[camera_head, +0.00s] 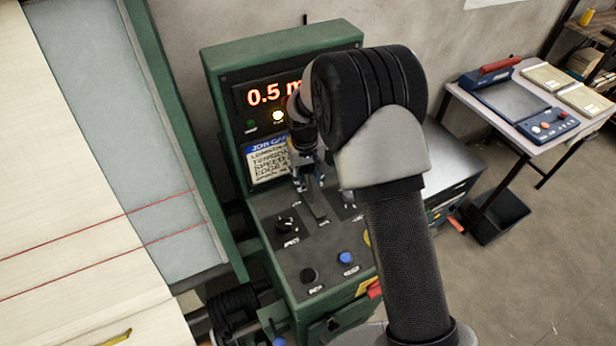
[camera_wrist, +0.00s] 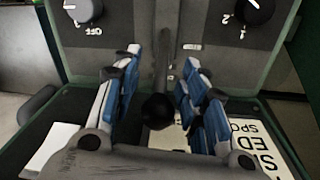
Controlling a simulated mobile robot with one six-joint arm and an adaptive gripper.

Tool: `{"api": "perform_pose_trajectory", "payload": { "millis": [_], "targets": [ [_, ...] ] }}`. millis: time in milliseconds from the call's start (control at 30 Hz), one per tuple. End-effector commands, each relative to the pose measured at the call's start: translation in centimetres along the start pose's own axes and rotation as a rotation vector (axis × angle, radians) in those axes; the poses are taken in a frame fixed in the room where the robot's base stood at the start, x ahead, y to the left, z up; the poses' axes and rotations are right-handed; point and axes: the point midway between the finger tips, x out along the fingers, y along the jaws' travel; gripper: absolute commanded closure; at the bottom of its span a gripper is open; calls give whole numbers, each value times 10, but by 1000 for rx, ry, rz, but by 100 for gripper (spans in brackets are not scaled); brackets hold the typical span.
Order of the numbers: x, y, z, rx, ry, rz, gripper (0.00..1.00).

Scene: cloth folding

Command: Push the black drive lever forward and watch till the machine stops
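The black drive lever (camera_wrist: 158,108) shows in the wrist view as a slim stem with a round knob. My gripper (camera_wrist: 163,60) is open, with one blue-padded finger on each side of the lever and gaps between pads and lever. In the head view my gripper (camera_head: 311,184) points down at the console's sloped panel, and the lever (camera_head: 316,208) is mostly hidden by the fingers. The green machine console (camera_head: 285,50) has a lit red display (camera_head: 262,94) starting "0.5 m", its end hidden by my arm.
A black knob (camera_head: 286,224), another black knob (camera_head: 309,275) and a blue button (camera_head: 345,258) sit near the lever. Pale cloth (camera_head: 70,190) with red lines lies on the left bed. A side table (camera_head: 530,130) with a blue device stands right.

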Motion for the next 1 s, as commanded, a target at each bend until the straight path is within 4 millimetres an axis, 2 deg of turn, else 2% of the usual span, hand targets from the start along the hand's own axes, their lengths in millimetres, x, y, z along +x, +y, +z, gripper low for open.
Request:
{"api": "perform_pose_trajectory", "payload": {
  "millis": [167, 400, 600, 767, 1000],
  "targets": [
    [-24, 0, -1, 0, 5, 0, 61],
    [-76, 0, -1, 0, 5, 0, 61],
    [-108, 0, -1, 0, 4, -1, 61],
    [-117, 0, 0, 0, 1, -1, 61],
    [-118, 0, 0, 0, 0, 0, 61]
  ]
}}
